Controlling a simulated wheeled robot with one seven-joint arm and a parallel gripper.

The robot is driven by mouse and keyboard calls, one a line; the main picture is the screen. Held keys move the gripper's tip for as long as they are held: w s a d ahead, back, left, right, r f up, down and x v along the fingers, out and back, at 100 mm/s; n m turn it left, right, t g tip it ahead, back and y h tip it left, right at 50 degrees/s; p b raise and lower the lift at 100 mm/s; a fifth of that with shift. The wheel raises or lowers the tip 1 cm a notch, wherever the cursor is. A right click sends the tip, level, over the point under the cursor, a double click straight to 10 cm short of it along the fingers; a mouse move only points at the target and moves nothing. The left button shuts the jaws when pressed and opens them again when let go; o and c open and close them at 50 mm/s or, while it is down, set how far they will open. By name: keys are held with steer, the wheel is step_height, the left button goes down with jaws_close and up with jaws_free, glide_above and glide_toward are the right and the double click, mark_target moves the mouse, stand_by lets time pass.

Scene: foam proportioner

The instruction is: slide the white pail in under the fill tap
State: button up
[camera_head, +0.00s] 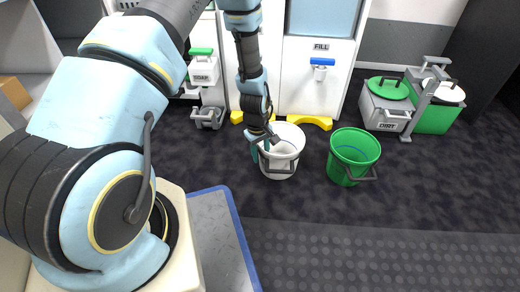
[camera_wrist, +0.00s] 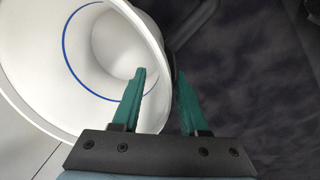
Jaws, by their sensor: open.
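The white pail (camera_head: 284,162) stands upright on the dark floor in front of the white cabinet, with its grey handle hanging at the front. In the wrist view its white inside (camera_wrist: 98,45) shows a blue line and no visible contents. The fill tap (camera_head: 321,62), blue and white, is on the cabinet front under a FILL label, above and to the right of the pail. My gripper (camera_wrist: 160,85) is open at the pail's rim. One teal finger overlaps the pail's inside and the other is outside, with the rim between them; contact cannot be told.
A green pail (camera_head: 352,157) stands to the right of the white one. Yellow floor pieces (camera_head: 311,122) lie at the cabinet's foot behind it. A soap dispenser (camera_head: 203,70) is left of the tap. A DIRT bin (camera_head: 388,103) stands at right. The front floor is clear.

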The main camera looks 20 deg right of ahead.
steer(key=shift+d+f, duration=0.1)
steer(key=shift+f, duration=0.8)
jaws_close()
stand_by(0.9)
